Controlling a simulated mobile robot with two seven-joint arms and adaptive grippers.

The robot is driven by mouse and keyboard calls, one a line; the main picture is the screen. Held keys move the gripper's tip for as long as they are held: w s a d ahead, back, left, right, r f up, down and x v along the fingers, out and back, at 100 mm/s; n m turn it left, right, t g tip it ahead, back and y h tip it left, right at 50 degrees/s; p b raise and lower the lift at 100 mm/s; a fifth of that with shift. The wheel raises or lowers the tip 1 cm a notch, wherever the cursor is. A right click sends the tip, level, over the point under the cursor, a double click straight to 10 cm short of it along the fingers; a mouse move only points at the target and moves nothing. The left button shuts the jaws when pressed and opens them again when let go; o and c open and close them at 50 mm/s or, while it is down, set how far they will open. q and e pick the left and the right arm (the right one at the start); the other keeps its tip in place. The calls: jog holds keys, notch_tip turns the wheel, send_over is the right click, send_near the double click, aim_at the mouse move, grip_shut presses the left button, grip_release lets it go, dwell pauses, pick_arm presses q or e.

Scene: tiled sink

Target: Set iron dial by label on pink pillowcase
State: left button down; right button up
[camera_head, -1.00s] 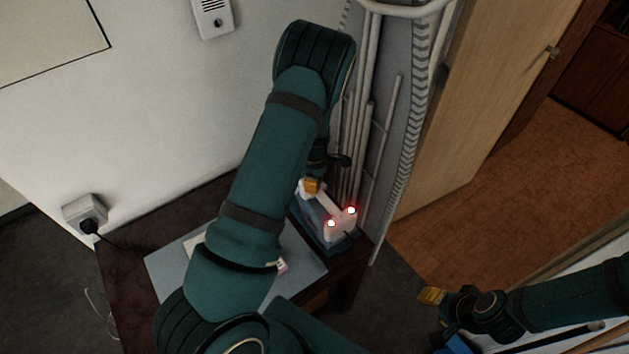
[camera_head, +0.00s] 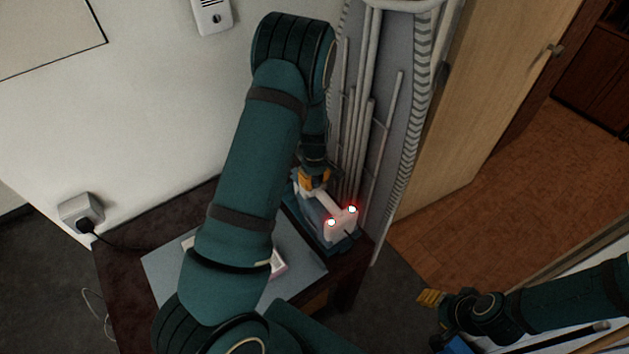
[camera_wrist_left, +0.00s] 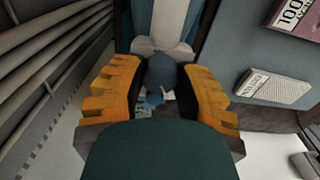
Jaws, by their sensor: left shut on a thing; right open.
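The iron (camera_head: 340,228) stands at the right end of the dark table, pale with a blue lower part and two glowing red-ringed lights. My left gripper (camera_head: 314,181) is at its top. In the left wrist view, its orange fingers (camera_wrist_left: 160,88) close around a round grey-blue dial (camera_wrist_left: 161,72) on the iron's white body; its markings are largely hidden. My right gripper (camera_head: 431,297) is open and empty, away from the table.
A grey-blue mat (camera_head: 165,268) covers part of the dark table (camera_head: 118,275). A pale, printed, ridged item (camera_wrist_left: 275,88) lies beside the pillowcase. White pipes (camera_head: 365,120) rise close behind the iron. A plug sits in the wall socket (camera_head: 80,212).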

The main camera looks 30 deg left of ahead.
aim_at(314, 180)
pick_arm(q)
jog(key=shift+m+b, duration=0.35)
jog(key=shift+m, duration=1.25)
jog(key=c, duration=0.6)
grip_release()
jog(key=shift+r, duration=0.1)
notch_tip(314, 180, up, 12)
jog(key=shift+f, duration=0.1)
jog(key=shift+s, duration=0.1)
